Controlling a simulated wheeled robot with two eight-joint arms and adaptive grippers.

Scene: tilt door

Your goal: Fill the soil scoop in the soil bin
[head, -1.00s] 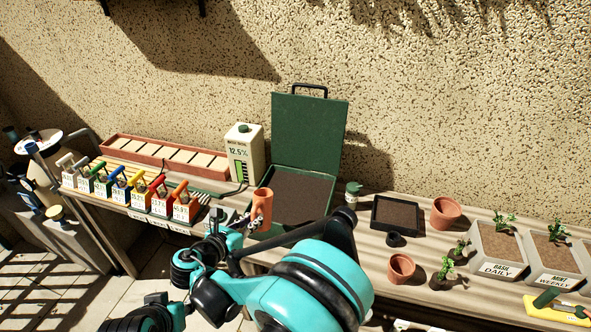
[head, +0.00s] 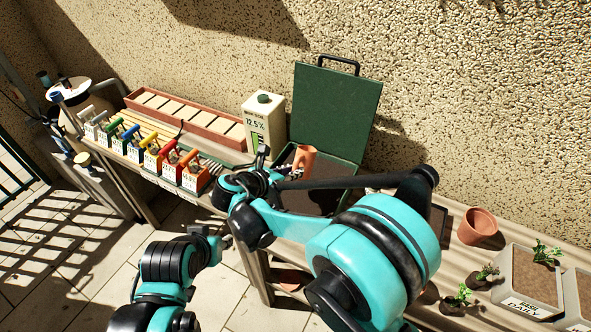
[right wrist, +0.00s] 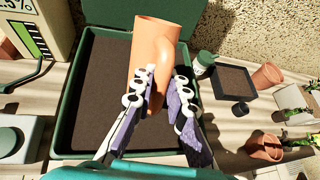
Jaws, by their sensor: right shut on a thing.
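The soil scoop (head: 306,158) is an orange, rounded tube-like piece. My right gripper (head: 290,172) is shut on it. In the right wrist view the two fingers (right wrist: 165,88) sit on either side of the lower part of the scoop (right wrist: 158,45), and its broad end points up and away. The soil bin (right wrist: 66,100) is a green box of dark soil with its lid (head: 335,110) standing open. The scoop shows in front of the bin's soil; I cannot tell whether it touches it. My left gripper (head: 212,236) is low at the left, its fingers unclear.
A white carton (head: 264,125) marked 12.5% stands left of the bin. Several colour-handled boxes (head: 168,160) line the bench's front left. A black soil tray (right wrist: 237,82), a small jar (right wrist: 203,65) and terracotta pots (head: 477,226) are to the right.

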